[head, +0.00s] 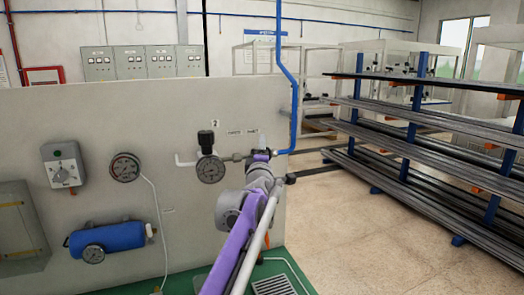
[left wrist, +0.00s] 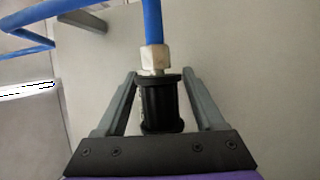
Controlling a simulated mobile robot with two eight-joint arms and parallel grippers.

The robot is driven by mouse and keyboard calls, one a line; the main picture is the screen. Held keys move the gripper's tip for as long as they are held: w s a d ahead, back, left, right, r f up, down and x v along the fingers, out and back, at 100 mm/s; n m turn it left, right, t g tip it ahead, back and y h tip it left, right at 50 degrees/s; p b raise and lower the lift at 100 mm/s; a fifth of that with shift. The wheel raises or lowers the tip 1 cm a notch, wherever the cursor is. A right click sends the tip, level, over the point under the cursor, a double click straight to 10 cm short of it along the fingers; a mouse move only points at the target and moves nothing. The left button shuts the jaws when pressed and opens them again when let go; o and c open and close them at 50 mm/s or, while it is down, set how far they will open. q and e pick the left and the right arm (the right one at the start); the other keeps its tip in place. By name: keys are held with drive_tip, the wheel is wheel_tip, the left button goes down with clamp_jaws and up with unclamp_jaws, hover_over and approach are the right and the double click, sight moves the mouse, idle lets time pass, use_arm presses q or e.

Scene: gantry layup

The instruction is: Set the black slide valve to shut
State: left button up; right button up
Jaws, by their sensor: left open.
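The black slide valve (left wrist: 162,105) is a ribbed black sleeve below a pale hex fitting (left wrist: 155,57) on a blue pipe, in the left wrist view. My left gripper (left wrist: 160,85) is open, with one grey finger on each side of the sleeve. A gap shows on each side, so the fingers appear not to press on it. In the head view my left gripper (head: 262,157) is at the panel's right edge, where the blue pipe ends, and largely covers the valve. The slide's position cannot be read. My right gripper is not in view.
The grey panel (head: 110,110) carries a gauge with a black knob (head: 210,168), another gauge (head: 125,167), a rotary switch box (head: 63,165) and a blue cylinder (head: 107,238). The blue pipe (head: 294,85) rises beside the panel. A rack of long bars (head: 430,125) stands right; floor before it is clear.

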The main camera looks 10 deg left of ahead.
use_arm(q)
drive_tip(key=b+v, duration=0.1)
drive_tip(key=v, duration=0.9)
drive_tip(key=shift+s, duration=0.25)
drive_tip(key=shift+d+f, duration=0.1)
drive_tip(key=s+f+m+g+h+p, duration=0.2)
drive_tip(key=s+f+m+g, duration=0.5)
drive_tip(key=s+f, duration=1.1)
drive_tip(key=s+a+f+m+g+h+p, duration=0.1)
drive_tip(key=s+f+m+g+p, duration=0.1)
drive_tip(key=s+f+m+g, duration=0.5)
drive_tip(key=s+f+m, duration=0.5)
drive_tip(key=s+f, duration=0.6)
drive_tip(key=s, duration=0.4)
drive_tip(key=shift+s+a+h+p, duration=0.15)
drive_tip(key=shift+a+h+p, duration=0.1)
drive_tip(key=shift+h+p, duration=0.15)
